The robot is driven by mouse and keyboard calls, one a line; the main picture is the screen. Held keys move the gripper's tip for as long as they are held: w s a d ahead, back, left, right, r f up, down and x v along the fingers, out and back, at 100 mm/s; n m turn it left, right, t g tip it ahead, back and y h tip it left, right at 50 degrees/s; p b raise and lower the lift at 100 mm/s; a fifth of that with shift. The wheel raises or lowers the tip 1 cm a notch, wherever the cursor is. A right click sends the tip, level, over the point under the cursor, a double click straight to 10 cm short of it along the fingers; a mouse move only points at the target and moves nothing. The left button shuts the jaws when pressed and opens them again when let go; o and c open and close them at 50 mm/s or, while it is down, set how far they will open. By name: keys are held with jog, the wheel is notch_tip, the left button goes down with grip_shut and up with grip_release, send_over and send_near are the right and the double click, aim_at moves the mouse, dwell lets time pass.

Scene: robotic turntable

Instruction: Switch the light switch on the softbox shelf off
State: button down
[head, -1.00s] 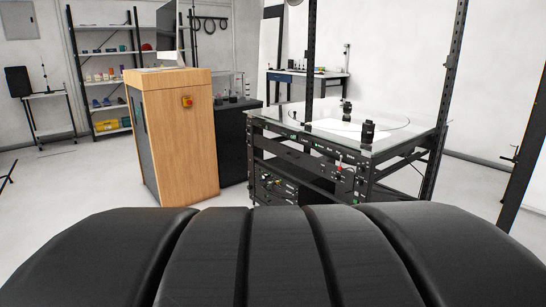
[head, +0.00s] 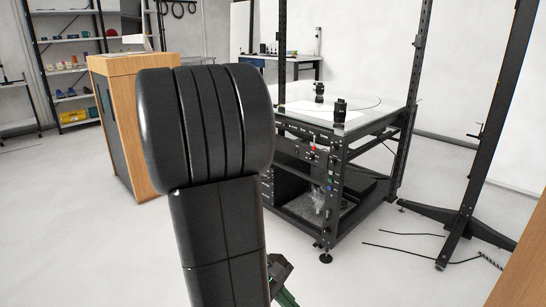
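A black rack (head: 328,190) with a glass top stands right of centre. Its front panel carries a small red-tipped control (head: 313,149) and other small fittings; I cannot tell whether one is the light switch, or its position. No softbox shelf can be clearly identified. My black arm fills the centre left and hides part of the rack's left side. Low beside it is a small dark part with green edges (head: 282,280), possibly my gripper, mostly hidden; its fingers do not show.
A wooden cabinet (head: 125,125) stands at the left behind my arm. A black upright stand (head: 480,150) with spread feet stands right, with cables (head: 405,233) on the floor. A wooden edge (head: 525,270) is at lower right. Floor between rack and stand is mostly clear.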

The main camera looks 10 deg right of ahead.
jog(key=w+a+f+n+t+h+b, duration=0.1)
jog(key=w+a+f+n+t+h, duration=0.2)
jog(key=w+a+n+t, duration=0.3)
jog(key=w+a+f+n+t+h+b, duration=0.2)
jog(key=w+a+f+n+t+h, duration=0.1)
jog(key=w+a+n+t, duration=0.4)
jog(key=w+a+n+h, duration=0.1)
jog(key=w+a+n, duration=0.2)
jog(key=w+a, duration=0.4)
jog(key=shift+w+f+n+h, duration=0.3)
jog(key=shift+w+f, duration=0.05)
jog(key=shift+w, duration=0.25)
jog(key=shift+w, duration=0.1)
